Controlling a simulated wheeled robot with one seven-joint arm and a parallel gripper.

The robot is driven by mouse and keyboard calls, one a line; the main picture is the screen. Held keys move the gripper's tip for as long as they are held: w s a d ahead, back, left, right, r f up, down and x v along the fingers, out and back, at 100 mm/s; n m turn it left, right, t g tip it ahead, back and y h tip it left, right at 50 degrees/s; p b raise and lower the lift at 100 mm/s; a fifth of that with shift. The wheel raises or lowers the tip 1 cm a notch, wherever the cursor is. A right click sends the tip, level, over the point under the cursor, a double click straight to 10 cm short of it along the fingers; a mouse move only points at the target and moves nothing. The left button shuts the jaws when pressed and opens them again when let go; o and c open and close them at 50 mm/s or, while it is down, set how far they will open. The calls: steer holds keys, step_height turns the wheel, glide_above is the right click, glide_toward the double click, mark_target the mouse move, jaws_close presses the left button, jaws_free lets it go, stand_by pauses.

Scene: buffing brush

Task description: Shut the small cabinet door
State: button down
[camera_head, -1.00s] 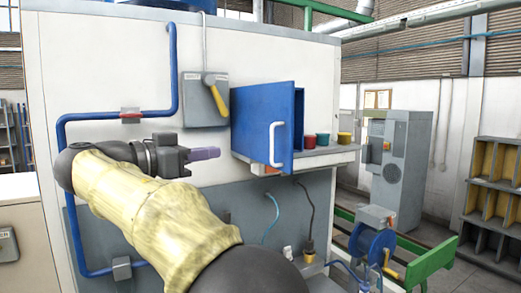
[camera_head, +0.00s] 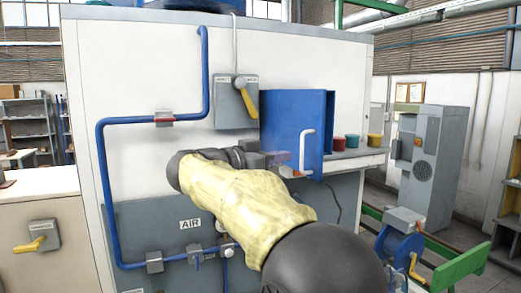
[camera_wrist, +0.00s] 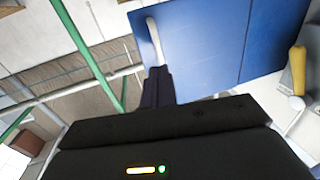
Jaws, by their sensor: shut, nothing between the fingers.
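The small cabinet door (camera_head: 288,115) is a blue panel standing open, out from the white machine wall. Its white bar handle (camera_head: 306,150) is near the right edge. In the wrist view the blue door (camera_wrist: 205,50) fills the upper middle, with the handle (camera_wrist: 155,40) just beyond my fingertips. My gripper (camera_head: 287,160) is shut and empty, in front of the door's lower part and left of the handle. Its dark fingers also show in the wrist view (camera_wrist: 157,72). I cannot tell whether they touch the door or handle.
A ledge (camera_head: 362,158) right of the door carries red, green and yellow cups (camera_head: 352,141). A grey switch box (camera_head: 236,102) with a yellow lever is left of the door. A blue pipe (camera_head: 100,180) runs down the wall. A blue reel (camera_head: 398,245) stands low right.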

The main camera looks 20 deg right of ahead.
steer(key=p+x, duration=0.1)
steer(key=x, duration=0.2)
steer(key=shift+d+p, duration=0.25)
steer(key=shift+p, duration=0.05)
steer(key=shift+d, duration=0.1)
